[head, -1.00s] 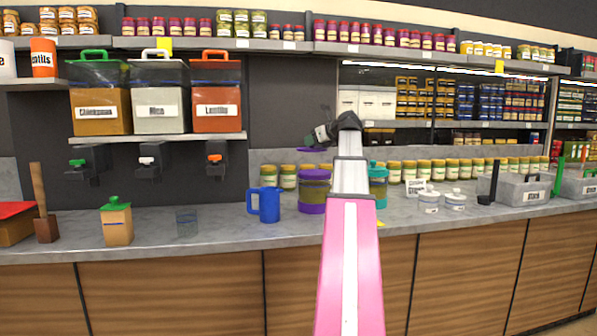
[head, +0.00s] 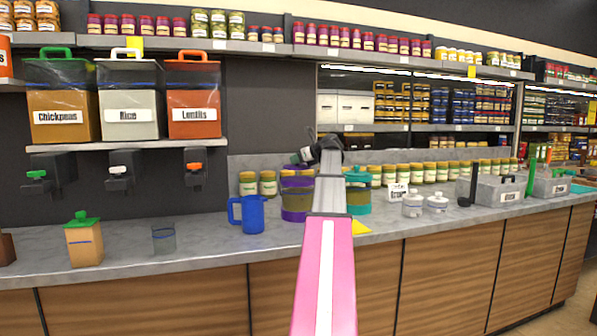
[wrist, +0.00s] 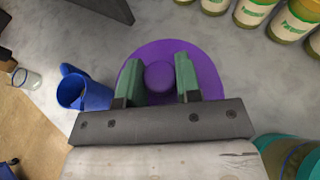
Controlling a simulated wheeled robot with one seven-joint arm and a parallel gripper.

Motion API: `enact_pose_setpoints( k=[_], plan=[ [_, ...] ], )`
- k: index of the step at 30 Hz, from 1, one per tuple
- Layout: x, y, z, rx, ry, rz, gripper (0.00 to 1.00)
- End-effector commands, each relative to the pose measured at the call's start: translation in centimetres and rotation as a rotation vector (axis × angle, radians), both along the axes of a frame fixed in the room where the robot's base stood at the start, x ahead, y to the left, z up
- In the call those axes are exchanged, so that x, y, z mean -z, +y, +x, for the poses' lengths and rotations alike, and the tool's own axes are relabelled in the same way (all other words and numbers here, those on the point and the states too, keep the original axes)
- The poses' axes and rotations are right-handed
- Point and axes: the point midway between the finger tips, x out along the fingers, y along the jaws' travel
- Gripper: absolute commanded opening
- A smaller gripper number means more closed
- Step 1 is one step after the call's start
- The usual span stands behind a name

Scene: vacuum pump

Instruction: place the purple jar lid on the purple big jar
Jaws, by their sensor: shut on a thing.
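The purple big jar (head: 296,205), with a purple base and an olive see-through body, stands on the counter, partly behind my arm. The purple jar lid (head: 298,173) is right at the jar's top, roughly level; I cannot tell if it rests fully on the rim. My gripper (head: 304,157) is above the lid, fingers down. In the wrist view the lid (wrist: 208,62) is a wide purple disc that hides the jar below. My gripper (wrist: 160,78) has its green fingers on both sides of the lid's round knob (wrist: 160,77).
A blue mug (head: 250,214) stands left of the jar. A teal jar (head: 358,195) stands close on its right, partly behind my arm. A row of jars (head: 248,183) lines the wall behind.

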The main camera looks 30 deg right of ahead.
Motion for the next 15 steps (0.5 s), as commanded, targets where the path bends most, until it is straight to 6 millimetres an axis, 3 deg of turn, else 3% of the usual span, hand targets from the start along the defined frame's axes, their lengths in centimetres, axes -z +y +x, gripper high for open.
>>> enact_pose_setpoints(
  k=[7,15],
  plan=[
    [1.2,-0.5,0.2,-0.001,0.0,0.0,0.08],
    [4.4,-0.5,0.2,-0.001,0.0,0.002,0.08]
  ],
)
